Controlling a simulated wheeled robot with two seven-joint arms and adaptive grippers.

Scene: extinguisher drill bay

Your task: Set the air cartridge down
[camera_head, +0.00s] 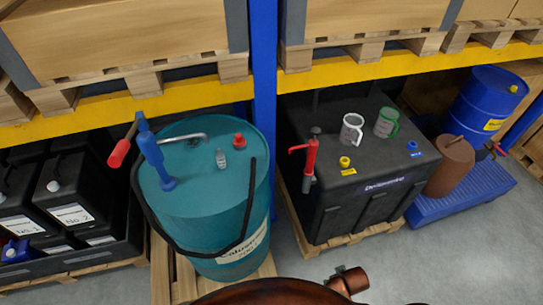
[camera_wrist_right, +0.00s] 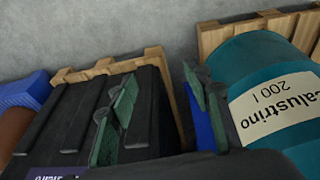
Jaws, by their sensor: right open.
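No air cartridge can be made out for certain in either view. A small grey fitting (camera_head: 222,159) sits on top of the teal drum (camera_head: 205,208); I cannot tell what it is. My right gripper (camera_wrist_right: 160,105) shows in the right wrist view with its two green-padded fingers spread apart and nothing between them. Behind its fingers are the black container (camera_wrist_right: 60,130) and the drum (camera_wrist_right: 270,95). Neither gripper shows in the head view, and my left gripper is in no view.
A blue hand pump (camera_head: 150,155) and a red cap (camera_head: 239,140) are on the drum. A blue rack post (camera_head: 263,70) stands between. Grey floor (camera_head: 470,260) is open at right.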

